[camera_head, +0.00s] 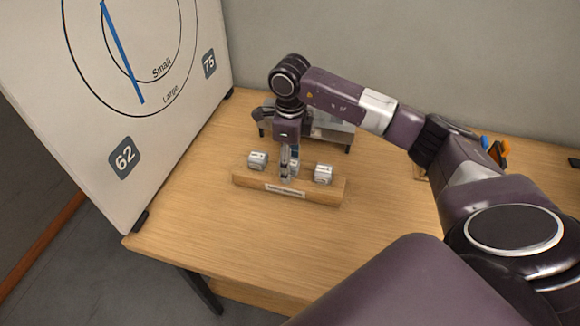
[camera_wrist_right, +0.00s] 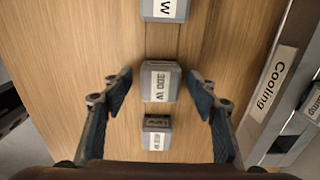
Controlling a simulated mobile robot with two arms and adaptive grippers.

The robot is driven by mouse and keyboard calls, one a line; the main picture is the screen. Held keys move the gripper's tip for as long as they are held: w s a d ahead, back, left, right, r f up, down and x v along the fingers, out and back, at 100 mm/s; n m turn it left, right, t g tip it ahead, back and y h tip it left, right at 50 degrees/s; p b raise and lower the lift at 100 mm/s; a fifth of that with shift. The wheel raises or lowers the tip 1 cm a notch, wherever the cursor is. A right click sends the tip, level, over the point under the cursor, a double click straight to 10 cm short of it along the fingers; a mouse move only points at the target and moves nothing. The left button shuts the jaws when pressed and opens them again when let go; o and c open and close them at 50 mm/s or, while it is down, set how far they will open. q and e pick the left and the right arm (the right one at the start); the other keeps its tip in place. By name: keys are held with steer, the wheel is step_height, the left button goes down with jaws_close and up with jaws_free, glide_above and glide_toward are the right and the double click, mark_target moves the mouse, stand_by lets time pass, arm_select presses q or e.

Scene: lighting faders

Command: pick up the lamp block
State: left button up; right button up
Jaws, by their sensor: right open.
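Small grey blocks with white labels stand in a row on a wooden rack (camera_head: 240,181). In the head view, one block (camera_head: 257,160) is left of my right gripper (camera_head: 288,172) and another block (camera_head: 323,174) is right of it. In the right wrist view, my right gripper (camera_wrist_right: 160,84) is open, with its fingers on either side of the middle block (camera_wrist_right: 158,83), marked 300 W. A block ending in W (camera_wrist_right: 165,8) is above it and a smaller-looking block (camera_wrist_right: 157,134) below; that label is unclear. My left gripper is not in view.
A large white board (camera_head: 70,110) with circles and numbers stands at the left table edge. Orange and blue items (camera_head: 497,150) lie at the right. The front table area (camera_head: 250,235) is clear.

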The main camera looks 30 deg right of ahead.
steer(key=shift+c, duration=0.2)
steer(key=c, duration=1)
steer(key=shift+c, duration=0.5)
steer(key=shift+r, duration=0.15)
